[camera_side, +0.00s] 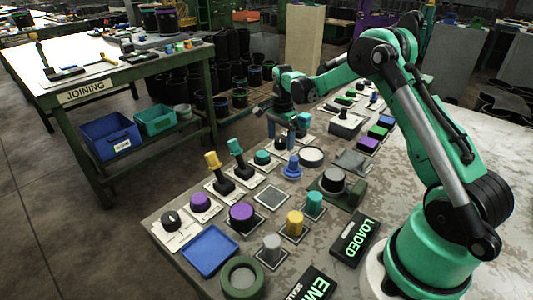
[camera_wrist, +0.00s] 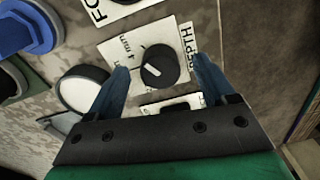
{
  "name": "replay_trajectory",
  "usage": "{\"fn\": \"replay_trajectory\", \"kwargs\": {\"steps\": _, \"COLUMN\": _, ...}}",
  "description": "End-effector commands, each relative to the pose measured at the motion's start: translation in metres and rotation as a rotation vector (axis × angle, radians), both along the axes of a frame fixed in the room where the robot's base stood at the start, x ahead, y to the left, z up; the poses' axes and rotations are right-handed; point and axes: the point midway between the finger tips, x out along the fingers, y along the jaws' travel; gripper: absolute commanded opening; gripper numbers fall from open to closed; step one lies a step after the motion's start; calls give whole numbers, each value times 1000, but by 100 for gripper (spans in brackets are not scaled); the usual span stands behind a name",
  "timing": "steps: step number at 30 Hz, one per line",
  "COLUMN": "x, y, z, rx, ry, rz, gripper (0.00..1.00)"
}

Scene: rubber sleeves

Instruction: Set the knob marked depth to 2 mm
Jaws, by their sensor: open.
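In the wrist view a round black knob (camera_wrist: 160,66) with a pale pointer mark sits on a white plate (camera_wrist: 113,48) lettered DEPTH. The pointer mark lies toward the picture's left side of the knob. The plate has small scale marks and lettering on the left; the numbers are too small to read surely. My gripper (camera_wrist: 160,64) is open, with one blue finger on each side of the knob and gaps showing between fingers and knob.
In the wrist view a blue fitting (camera_wrist: 28,32), a white-topped round part (camera_wrist: 84,90) and another lettered plate (camera_wrist: 98,10) lie near. In the side view the panel holds several knobs, levers and coloured caps, including a purple cap (camera_side: 241,212) and a blue tray (camera_side: 210,251).

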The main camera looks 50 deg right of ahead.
Motion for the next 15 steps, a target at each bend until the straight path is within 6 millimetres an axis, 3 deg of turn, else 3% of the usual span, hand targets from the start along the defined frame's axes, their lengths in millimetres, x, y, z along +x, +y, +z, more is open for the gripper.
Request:
{"fn": "replay_trajectory", "kwargs": {"steps": 8, "x": 0, "y": 0, "z": -4, "rx": 0, "ry": -1, "rz": 1, "gripper": 77}}
{"fn": "replay_trajectory", "kwargs": {"steps": 11, "x": 0, "y": 0, "z": -4, "rx": 0, "ry": -1, "rz": 2, "gripper": 54}}
{"fn": "replay_trajectory", "kwargs": {"steps": 15, "x": 0, "y": 0, "z": -4, "rx": 0, "ry": -1, "rz": 2, "gripper": 14}}
